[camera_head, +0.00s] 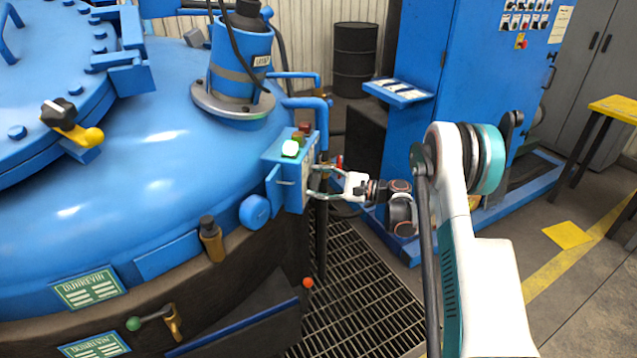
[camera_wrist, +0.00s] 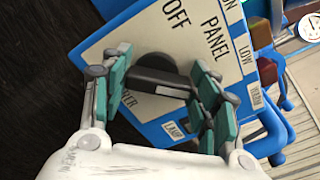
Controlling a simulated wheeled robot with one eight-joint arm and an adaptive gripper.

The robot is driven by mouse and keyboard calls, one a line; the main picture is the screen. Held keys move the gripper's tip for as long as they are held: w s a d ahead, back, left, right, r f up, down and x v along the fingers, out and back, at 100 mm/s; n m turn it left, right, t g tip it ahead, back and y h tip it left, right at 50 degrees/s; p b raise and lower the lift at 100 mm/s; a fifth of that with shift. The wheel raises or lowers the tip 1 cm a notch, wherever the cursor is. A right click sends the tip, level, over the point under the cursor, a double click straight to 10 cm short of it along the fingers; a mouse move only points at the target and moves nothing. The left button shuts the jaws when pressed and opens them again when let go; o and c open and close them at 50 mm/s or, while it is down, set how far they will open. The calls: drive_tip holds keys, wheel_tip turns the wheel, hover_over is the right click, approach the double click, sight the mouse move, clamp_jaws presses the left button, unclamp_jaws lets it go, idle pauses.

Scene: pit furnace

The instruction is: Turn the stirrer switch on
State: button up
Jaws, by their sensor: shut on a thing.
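The stirrer switch is a black knob with a bar-shaped handle (camera_wrist: 158,82), seen in the wrist view on a white label plate (camera_wrist: 130,38). The plate reads "OFF" and "PANEL", with part of a word ending in "RER" below. My gripper (camera_wrist: 154,84) has its teal fingers on either side of the bar and is shut on it. In the head view my gripper (camera_head: 320,182) reaches from the right to the side face of a small blue control box (camera_head: 285,186). There the box hides the switch, and its exact setting is unclear.
A green-white lamp (camera_head: 290,148) glows on top of the box. The large blue furnace (camera_head: 130,180) fills the left. A blue cabinet (camera_head: 470,70) stands behind my arm. A black drum (camera_head: 355,60) stands at the back. Floor grating (camera_head: 350,290) lies below.

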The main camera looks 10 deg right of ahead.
idle(0.4)
drive_tip(key=o, duration=1.1)
drive_tip(key=shift+d, duration=0.1)
drive_tip(key=v, duration=1.2)
